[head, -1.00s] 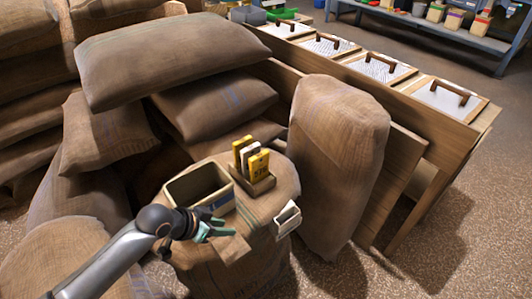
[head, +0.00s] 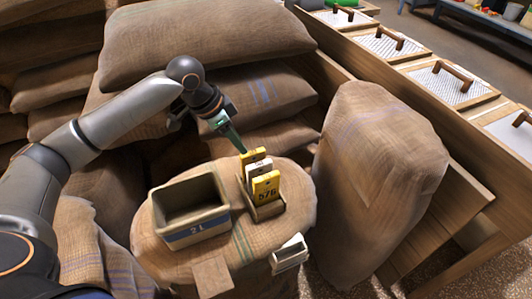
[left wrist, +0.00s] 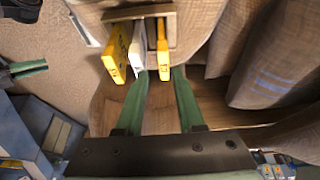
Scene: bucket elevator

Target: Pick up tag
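Three tags stand upright in a small wooden holder (head: 268,211) on a sack top: a rear yellow tag (head: 254,154), a white tag (head: 257,168) and a front yellow tag (head: 266,187) marked 576. My left gripper (head: 240,150) is at the rear yellow tag, coming from behind and above. In the left wrist view, the left gripper (left wrist: 160,75) is open, its green fingers on either side of the top of one yellow tag (left wrist: 162,52), with gaps visible. The white tag (left wrist: 137,50) and other yellow tag (left wrist: 115,52) are left of it. A green finger (left wrist: 27,68), seemingly my right gripper's, shows at the left edge.
A wooden box (head: 207,231) marked 21 stands left of the holder. A small white object (head: 289,254) hangs at the sack's front edge. A tall sack (head: 380,180) rises close on the right, and stacked sacks (head: 260,95) crowd behind.

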